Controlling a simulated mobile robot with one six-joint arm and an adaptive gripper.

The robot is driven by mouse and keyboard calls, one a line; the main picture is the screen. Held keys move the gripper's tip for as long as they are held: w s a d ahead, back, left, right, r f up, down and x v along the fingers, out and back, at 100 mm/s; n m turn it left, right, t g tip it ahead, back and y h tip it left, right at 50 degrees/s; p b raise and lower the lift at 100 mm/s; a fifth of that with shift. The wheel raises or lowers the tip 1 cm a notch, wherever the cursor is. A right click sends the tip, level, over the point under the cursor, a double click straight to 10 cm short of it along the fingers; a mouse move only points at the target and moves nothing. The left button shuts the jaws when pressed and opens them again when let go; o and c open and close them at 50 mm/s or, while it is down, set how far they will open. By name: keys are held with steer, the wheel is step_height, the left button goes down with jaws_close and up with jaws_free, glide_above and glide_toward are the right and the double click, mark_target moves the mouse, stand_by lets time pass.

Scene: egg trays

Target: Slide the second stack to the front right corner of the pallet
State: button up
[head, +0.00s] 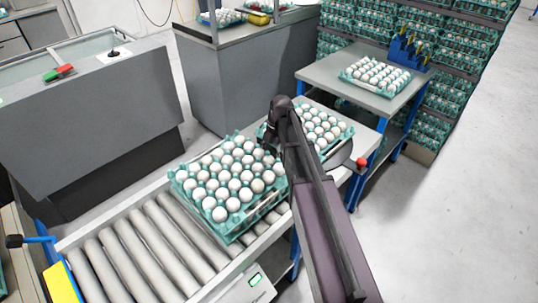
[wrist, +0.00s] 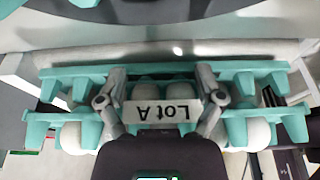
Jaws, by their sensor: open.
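Two egg-tray stacks, teal with white eggs, are on the roller conveyor line in the head view. The nearer stack (head: 238,232) sits on the rollers; the farther stack (head: 340,128) is beyond it, partly hidden by my arm. I cannot tell which is the second stack. In the wrist view, my gripper (wrist: 158,82) is open, its fingers apart on either side of an upside-down white "Lot A" label (wrist: 162,110) on a teal tray (wrist: 240,72). I cannot tell whether the fingers touch the tray. My arm hides the fingertips in the head view.
The roller conveyor (head: 122,262) is bare at the near left. A grey table (head: 392,105) at the back right holds another egg tray and a blue rack (head: 405,52). Tall teal tray stacks (head: 432,110) stand behind it. Open floor (head: 440,220) lies to the right.

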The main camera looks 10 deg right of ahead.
steer(key=shift+f+b, duration=0.8)
steer(key=shift+f, duration=0.35)
steer(key=shift+s+a, duration=0.95)
steer(key=shift+a, duration=0.45)
steer(key=shift+s+a, duration=0.9)
steer(key=shift+a, duration=0.45)
steer(key=shift+s+a, duration=0.95)
steer(key=shift+a, duration=0.55)
steer(key=shift+s+a, duration=0.9)
steer(key=shift+a, duration=0.45)
steer(key=shift+s+a, duration=0.95)
steer(key=shift+a, duration=0.4)
steer(key=shift+s+a, duration=0.9)
steer(key=shift+a, duration=0.55)
